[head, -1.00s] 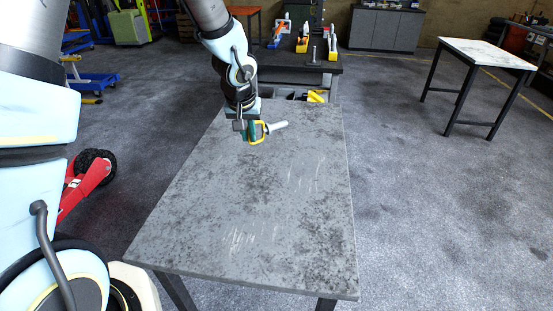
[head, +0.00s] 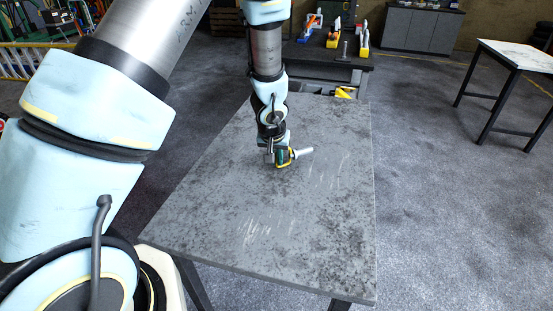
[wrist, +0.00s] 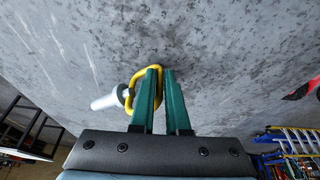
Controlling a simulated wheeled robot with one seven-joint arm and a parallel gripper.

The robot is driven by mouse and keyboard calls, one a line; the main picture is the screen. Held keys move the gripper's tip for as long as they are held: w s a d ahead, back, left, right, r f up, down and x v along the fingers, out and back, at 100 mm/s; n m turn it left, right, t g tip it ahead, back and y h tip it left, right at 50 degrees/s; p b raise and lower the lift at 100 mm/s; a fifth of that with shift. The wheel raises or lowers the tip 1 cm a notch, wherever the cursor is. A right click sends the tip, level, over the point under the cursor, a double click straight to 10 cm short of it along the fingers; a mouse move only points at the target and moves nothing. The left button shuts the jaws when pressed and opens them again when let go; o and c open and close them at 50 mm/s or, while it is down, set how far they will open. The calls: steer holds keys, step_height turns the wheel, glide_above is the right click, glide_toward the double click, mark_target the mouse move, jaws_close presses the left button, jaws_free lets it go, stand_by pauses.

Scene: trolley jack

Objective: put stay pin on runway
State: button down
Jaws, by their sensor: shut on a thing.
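The stay pin has a white shaft (head: 304,151) and a yellow loop handle; its shaft (wrist: 104,102) and loop (wrist: 132,90) also show in the wrist view. My gripper (head: 283,157) has green fingers (wrist: 161,72) shut on the yellow loop. The shaft sticks out to the right in the head view and to the left in the wrist view. The pin is over the far half of a long, scuffed grey tabletop (head: 265,205), close to its surface; whether it touches is unclear. Nothing is marked as the runway; this tabletop may be it.
The grey tabletop is bare around my gripper. Behind it stands a dark bench (head: 335,58) with orange (head: 333,38) and blue-and-white items and an upright grey pin (head: 345,48). A white-topped table (head: 520,55) stands at right, and a grey cabinet (head: 422,28) at the back.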

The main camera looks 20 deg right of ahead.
steer(key=shift+f, duration=0.2)
steer(key=c, duration=0.9)
jaws_free()
steer(key=shift+r, duration=0.1)
steer(key=shift+s+a+r, duration=0.1)
steer(key=shift+r, duration=0.45)
steer(key=v, duration=1.1)
steer(key=shift+s+a+b, duration=0.1)
steer(key=shift+b, duration=0.3)
